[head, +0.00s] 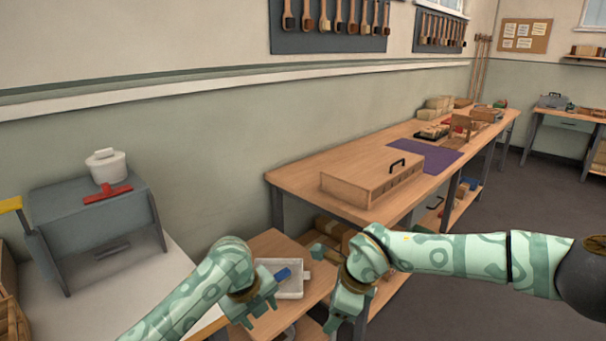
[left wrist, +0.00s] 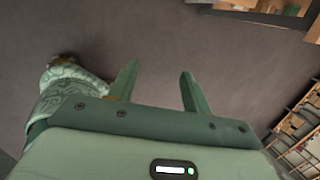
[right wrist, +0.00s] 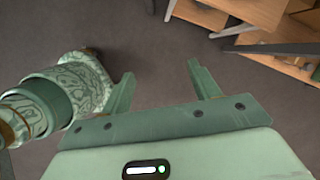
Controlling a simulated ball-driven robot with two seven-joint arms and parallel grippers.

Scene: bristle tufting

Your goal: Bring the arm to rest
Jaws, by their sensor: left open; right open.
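My left gripper (head: 262,313) hangs in front of the low wooden stand at the bottom middle of the head view. In the left wrist view its two fingers (left wrist: 157,88) are spread, with only floor between them. My right gripper (head: 345,318) is to the right of it in the head view, pointing down. In the right wrist view its fingers (right wrist: 160,85) are also apart and empty. The two grippers are apart from each other. Each wrist view also shows a part of my patterned green arm at its left.
A white tray (head: 290,290) with a blue item (head: 283,274) sits on the low stand. A long bench (head: 290,179) carries a wooden box (head: 350,190) and a purple mat (head: 437,158). A grey machine (head: 90,222) stands on a pale table at left. Open floor lies at right.

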